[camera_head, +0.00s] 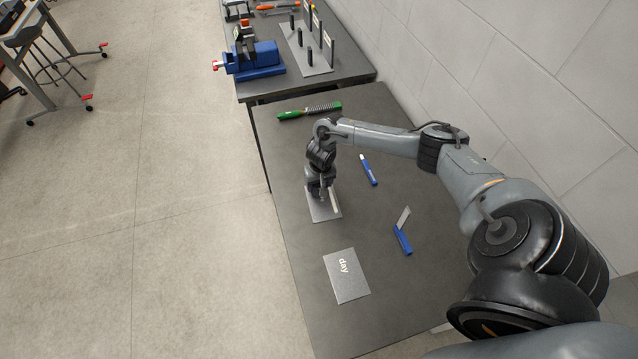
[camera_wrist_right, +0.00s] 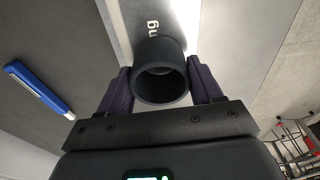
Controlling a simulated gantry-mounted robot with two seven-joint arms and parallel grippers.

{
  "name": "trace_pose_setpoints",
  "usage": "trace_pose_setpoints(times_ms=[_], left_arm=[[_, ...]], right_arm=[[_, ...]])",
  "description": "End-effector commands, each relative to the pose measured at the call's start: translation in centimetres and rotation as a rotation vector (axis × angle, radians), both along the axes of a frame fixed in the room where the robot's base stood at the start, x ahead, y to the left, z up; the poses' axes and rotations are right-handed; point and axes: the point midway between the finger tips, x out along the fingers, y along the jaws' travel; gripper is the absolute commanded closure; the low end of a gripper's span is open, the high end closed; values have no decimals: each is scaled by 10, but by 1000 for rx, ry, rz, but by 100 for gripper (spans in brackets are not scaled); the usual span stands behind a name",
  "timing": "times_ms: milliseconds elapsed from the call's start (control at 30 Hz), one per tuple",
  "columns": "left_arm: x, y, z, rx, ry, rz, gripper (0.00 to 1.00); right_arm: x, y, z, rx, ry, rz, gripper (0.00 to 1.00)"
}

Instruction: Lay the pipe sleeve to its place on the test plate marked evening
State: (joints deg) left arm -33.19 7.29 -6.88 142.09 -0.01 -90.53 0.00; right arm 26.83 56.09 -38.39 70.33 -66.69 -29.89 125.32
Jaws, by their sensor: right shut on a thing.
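My right gripper (camera_head: 322,197) is over the silvery test plate (camera_head: 325,214) on the bench. In the right wrist view, the dark pipe sleeve (camera_wrist_right: 160,88) is between the two fingers of my right gripper (camera_wrist_right: 161,90), which is shut on it. Its open round end faces the camera. Behind it, the plate (camera_wrist_right: 133,12) shows the letters "ng"; the rest of the word is hidden. I cannot tell whether the sleeve touches the plate. In the head view, the gripper hides the sleeve. My left gripper is not in view.
A second plate marked "day" (camera_head: 346,278) lies nearer on the bench (camera_head: 320,325). A blue-handled tool (camera_head: 403,240), a blue marker-like tool (camera_head: 368,170) and a green-handled brush (camera_head: 296,113) lie around. A blue vise (camera_head: 262,58) stands on the far bench. A wall rises at the right.

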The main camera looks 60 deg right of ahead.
Motion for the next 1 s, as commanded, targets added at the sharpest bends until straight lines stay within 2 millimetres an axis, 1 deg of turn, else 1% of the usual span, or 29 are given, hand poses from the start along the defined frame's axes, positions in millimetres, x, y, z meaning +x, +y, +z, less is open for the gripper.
trace_pose_setpoints(times_ms=[267,400,433,567,867,1000], left_arm=[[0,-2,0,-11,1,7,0],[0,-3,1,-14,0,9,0],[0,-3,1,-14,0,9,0],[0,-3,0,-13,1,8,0],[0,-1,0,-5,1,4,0],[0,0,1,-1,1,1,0]], right_arm=[[1,0,0,-1,-2,-1,80],[1,0,-3,1,-2,-2,80],[0,0,-3,0,-1,-1,31],[0,0,-3,0,-1,-1,11],[0,0,-2,0,-1,0,10],[0,0,5,0,-3,0,10]])
